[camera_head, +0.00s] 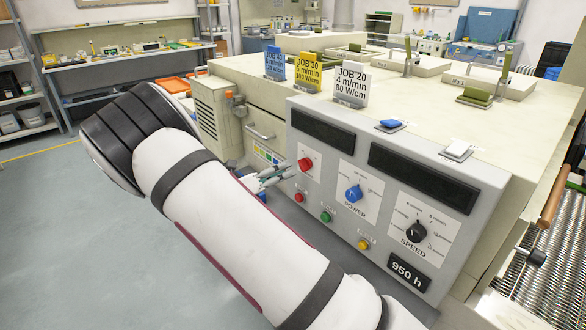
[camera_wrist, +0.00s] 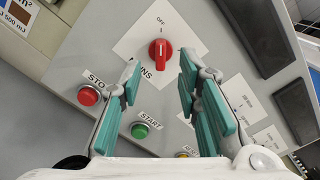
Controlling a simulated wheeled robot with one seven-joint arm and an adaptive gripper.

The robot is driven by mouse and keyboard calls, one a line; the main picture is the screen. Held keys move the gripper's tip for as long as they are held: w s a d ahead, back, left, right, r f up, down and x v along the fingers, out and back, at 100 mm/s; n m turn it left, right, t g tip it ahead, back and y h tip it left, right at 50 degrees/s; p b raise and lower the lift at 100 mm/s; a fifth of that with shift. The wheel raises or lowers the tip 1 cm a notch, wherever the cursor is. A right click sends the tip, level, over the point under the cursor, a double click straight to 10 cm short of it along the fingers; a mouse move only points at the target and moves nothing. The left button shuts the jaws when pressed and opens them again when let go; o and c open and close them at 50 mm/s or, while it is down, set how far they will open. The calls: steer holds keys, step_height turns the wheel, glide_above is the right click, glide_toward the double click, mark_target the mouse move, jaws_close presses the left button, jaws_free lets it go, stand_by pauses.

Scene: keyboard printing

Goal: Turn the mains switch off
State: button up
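The mains switch is a red rotary knob (camera_wrist: 160,52) on a white plate, with the word OFF printed above it in the wrist view. Its grip bar runs roughly up and down there; I cannot tell for sure which mark it points at. In the head view the red knob (camera_head: 305,164) is at the left of the grey control panel. My gripper (camera_wrist: 161,75) is open, its teal finger pads apart on either side of the view below the knob. Nothing is between the pads. In the head view my gripper (camera_head: 268,180) is just left of the knob, partly hidden by my arm.
A red stop button (camera_wrist: 88,96) and a green start button (camera_wrist: 140,130) are below the knob. The blue power knob (camera_head: 353,194) and black speed knob (camera_head: 415,231) are farther right. Job cards (camera_head: 351,84) stand on the machine top. Open floor (camera_head: 50,230) is at left.

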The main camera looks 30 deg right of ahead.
steer(key=s+a, duration=0.1)
steer(key=a, duration=0.5)
